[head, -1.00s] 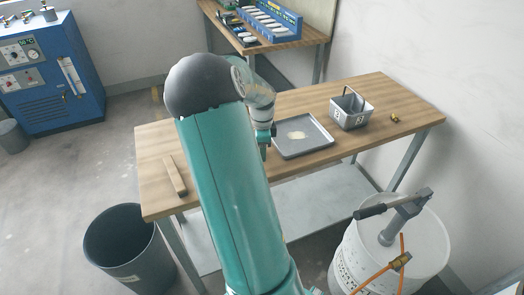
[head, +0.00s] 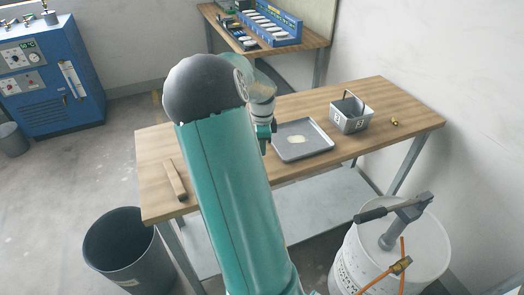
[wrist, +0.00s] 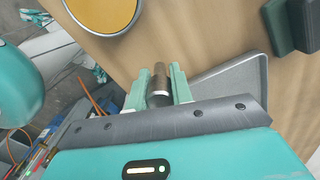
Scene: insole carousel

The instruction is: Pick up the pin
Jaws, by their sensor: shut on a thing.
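The pin (wrist: 159,86), a dark grey cylinder with a narrower tip, stands between the two pale green fingers of my gripper (wrist: 158,88) in the wrist view. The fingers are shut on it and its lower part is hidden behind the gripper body. In the head view my gripper (head: 263,143) is over the wooden bench (head: 235,128), just left of the grey tray (head: 318,146). The pin cannot be made out there. Whether the pin touches anything below is not clear.
The tray holds a pale patch. A metal bin (head: 349,118) and a small brass part (head: 394,122) are to its right. A wooden bar (head: 174,179) lies at the bench's left. A round yellow disc (wrist: 103,11) shows near the gripper in the wrist view.

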